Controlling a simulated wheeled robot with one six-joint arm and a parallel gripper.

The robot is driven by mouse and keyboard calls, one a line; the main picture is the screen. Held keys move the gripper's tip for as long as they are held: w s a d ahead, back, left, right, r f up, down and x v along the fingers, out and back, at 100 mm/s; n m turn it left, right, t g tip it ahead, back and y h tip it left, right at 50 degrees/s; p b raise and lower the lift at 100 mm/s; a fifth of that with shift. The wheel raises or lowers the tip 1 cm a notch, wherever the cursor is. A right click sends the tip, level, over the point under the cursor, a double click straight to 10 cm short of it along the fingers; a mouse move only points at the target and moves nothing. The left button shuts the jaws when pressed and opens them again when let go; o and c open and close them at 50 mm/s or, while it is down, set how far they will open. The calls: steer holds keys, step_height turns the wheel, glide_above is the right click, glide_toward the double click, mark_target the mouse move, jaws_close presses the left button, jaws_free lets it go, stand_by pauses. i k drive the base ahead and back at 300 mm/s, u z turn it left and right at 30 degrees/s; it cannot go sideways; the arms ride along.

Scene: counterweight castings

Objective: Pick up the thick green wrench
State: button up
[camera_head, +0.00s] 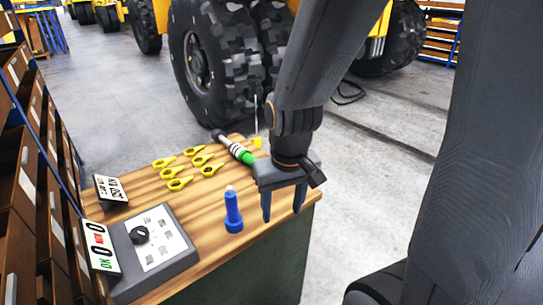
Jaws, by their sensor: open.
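The green wrench (246,157) lies on the wooden workbench top (142,190) near its far edge. It has a dark end at the upper left, a banded black and white middle and a green section at the lower right. The green end runs up close to my gripper's body, and part of it may be hidden there. My gripper (283,215) points down with its two fingers apart and nothing between them. It is in front of and to the right of the wrench, over the bench's right side. I cannot tell its exact height.
A grey control box (160,245) and a small label display (111,190) are at the left, beside shelves of bins (28,160). A large wheel (205,65) stands behind the bench.

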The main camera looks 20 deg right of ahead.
mark_target(236, 150)
steer(key=k, duration=0.5)
steer(key=z, duration=2.1)
steer(key=i, duration=1.1)
steer(key=u, duration=3.25)
steer(key=i, duration=0.5)
steer(key=z, duration=0.15)
